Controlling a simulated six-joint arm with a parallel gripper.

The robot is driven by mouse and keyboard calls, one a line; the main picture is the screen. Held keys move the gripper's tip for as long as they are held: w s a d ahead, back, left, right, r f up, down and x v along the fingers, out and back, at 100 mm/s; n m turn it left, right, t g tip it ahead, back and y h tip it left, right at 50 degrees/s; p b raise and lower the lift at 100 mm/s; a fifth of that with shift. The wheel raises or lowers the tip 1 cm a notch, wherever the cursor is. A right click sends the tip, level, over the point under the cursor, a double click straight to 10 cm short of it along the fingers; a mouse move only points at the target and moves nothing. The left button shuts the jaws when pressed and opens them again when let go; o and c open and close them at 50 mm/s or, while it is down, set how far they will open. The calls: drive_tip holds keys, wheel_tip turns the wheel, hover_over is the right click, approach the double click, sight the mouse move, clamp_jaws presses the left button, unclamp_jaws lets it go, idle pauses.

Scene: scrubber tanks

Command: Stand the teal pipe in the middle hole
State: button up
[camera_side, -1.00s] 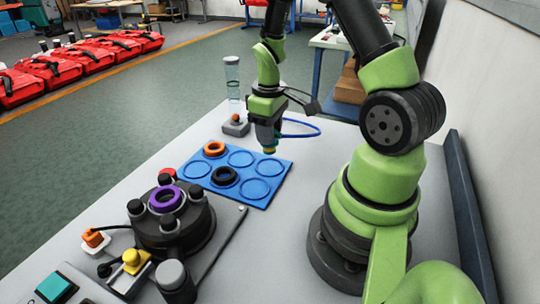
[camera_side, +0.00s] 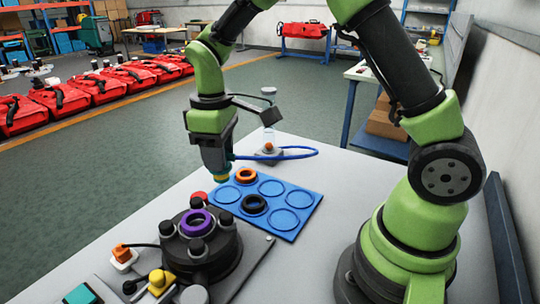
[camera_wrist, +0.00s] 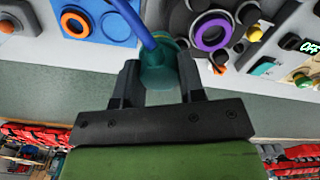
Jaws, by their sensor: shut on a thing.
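My gripper (camera_wrist: 160,82) is shut on the teal pipe (camera_wrist: 163,68), whose rounded body sits between the two dark fingers in the wrist view. In the side view my gripper (camera_side: 220,176) hangs above the bench, behind the black round unit (camera_side: 212,258) and at the left edge of the blue tray. Little of the pipe shows there. The purple ring (camera_side: 183,222) sits on top of the black unit, amid several black knobs; it also shows in the wrist view (camera_wrist: 198,32). I cannot tell whether the ring's opening is the middle hole.
The blue tray (camera_side: 300,199) holds an orange ring (camera_side: 246,174) and a black ring (camera_side: 254,205). A blue hose (camera_side: 290,157) runs from my gripper. A clear tube stand (camera_side: 269,155) is behind. A yellow knob (camera_side: 157,277) and teal button (camera_side: 80,294) are front left.

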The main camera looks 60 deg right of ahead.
drive_tip(key=a+r+n, duration=0.2)
drive_tip(key=a+r, duration=0.1)
drive_tip(key=a, duration=0.5)
drive_tip(key=shift+s+f, duration=0.1)
drive_tip(key=shift+f, duration=2.6)
drive_tip(key=shift+f, duration=0.3)
drive_tip(key=shift+f, duration=0.35)
drive_tip(key=shift+f, duration=0.8)
drive_tip(key=o, duration=1.7)
